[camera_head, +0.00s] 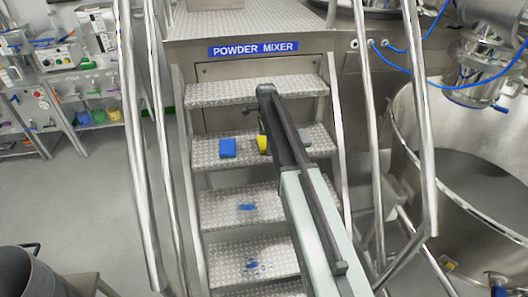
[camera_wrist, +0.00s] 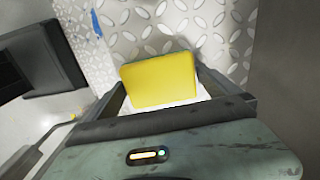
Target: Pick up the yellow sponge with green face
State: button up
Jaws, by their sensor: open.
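The yellow sponge (camera_head: 262,145) lies on a diamond-plate step of the metal stairs, partly hidden behind my arm in the head view. My gripper (camera_wrist: 163,92) is open, with one finger on each side of the sponge's near part. I cannot tell whether the fingers touch it. In the head view my gripper's tips are hidden by the arm.
Metal handrails (camera_head: 424,120) flank the stairs. A large steel vessel (camera_head: 470,180) stands at the right. Open floor (camera_head: 90,200) is at the left.

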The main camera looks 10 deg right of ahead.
jog(key=shift+r, duration=0.1)
jog(key=c, duration=1.1)
jog(key=shift+o, duration=0.2)
jog(key=shift+r+p, duration=0.55)
jog(key=shift+p, duration=0.15)
notch_tip(320, 180, up, 3)
jog(key=p, duration=0.3)
jog(key=shift+r, duration=0.2)
jog(key=s+d, duration=0.9)
jog(key=s, duration=0.4)
jog(key=shift+s+r+p, duration=0.15)
jog(key=shift+r+p, duration=0.1)
jog(key=shift+p, duration=0.2)
